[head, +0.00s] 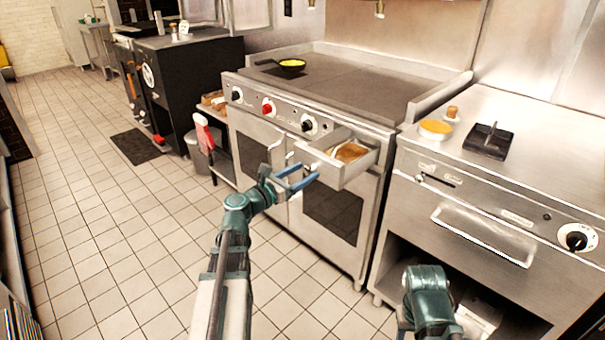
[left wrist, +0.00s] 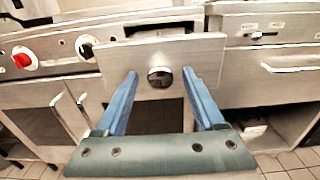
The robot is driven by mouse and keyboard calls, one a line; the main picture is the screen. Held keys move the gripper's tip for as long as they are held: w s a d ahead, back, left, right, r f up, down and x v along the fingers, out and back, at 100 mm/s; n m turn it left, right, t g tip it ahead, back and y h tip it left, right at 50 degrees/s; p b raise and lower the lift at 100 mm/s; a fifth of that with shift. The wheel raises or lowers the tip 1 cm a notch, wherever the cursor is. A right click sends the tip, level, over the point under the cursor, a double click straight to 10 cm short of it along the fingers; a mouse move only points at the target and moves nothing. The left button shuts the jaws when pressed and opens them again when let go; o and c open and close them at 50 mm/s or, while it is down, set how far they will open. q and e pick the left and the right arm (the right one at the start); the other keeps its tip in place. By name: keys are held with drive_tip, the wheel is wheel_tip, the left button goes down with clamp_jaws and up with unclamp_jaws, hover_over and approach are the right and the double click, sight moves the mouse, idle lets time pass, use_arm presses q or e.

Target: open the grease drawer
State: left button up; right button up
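The grease drawer (head: 342,168) is a steel drawer below the griddle's control panel. It stands pulled out from the range front, with brown matter visible inside. Its front (left wrist: 205,52) and round dark knob (left wrist: 160,77) face me in the left wrist view. My left gripper (head: 304,175) is at the drawer front, its two blue fingers (left wrist: 160,73) spread apart. The knob shows between the fingertips, with a gap on each side. The fingers hold nothing. My right arm shows at the bottom right of the head view, but its fingers are not visible.
The range's oven doors (head: 331,212) are shut below the drawer. Red and black control knobs (head: 268,107) line the panel. A small pan (head: 291,66) sits on the griddle. A steel counter unit with a bar handle (head: 484,236) stands right. Tiled floor (head: 130,230) is clear at left.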

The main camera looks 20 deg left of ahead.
use_arm(q)
drive_tip(key=v, duration=0.7)
drive_tip(key=shift+s, duration=0.25)
idle(0.5)
drive_tip(key=s+d+f+m+g+h, duration=0.1)
drive_tip(key=s+d+f+m+g, duration=0.1)
drive_tip(key=d+f+m+g, duration=0.45)
drive_tip(key=s+d+f+m+g, duration=0.1)
drive_tip(key=d+f+m, duration=0.2)
drive_tip(key=d+m, duration=0.45)
drive_tip(key=s+d+f+m+g+h, duration=0.15)
drive_tip(key=d+f+m+g, duration=0.3)
drive_tip(key=d, duration=0.55)
drive_tip(key=s+d+f+m+g+y, duration=0.35)
drive_tip(key=s+m+y, duration=0.2)
drive_tip(key=m, duration=0.35)
drive_tip(key=s+d+f+m+g+y, duration=0.2)
drive_tip(key=s+f+m+y, duration=0.25)
drive_tip(key=s+m, duration=0.35)
wheel_tip(320, 180, up, 28)
drive_tip(key=w+p, duration=0.1)
drive_tip(key=p, duration=2.7)
drive_tip(key=shift+w+a, duration=0.2)
drive_tip(key=shift+a, duration=0.1)
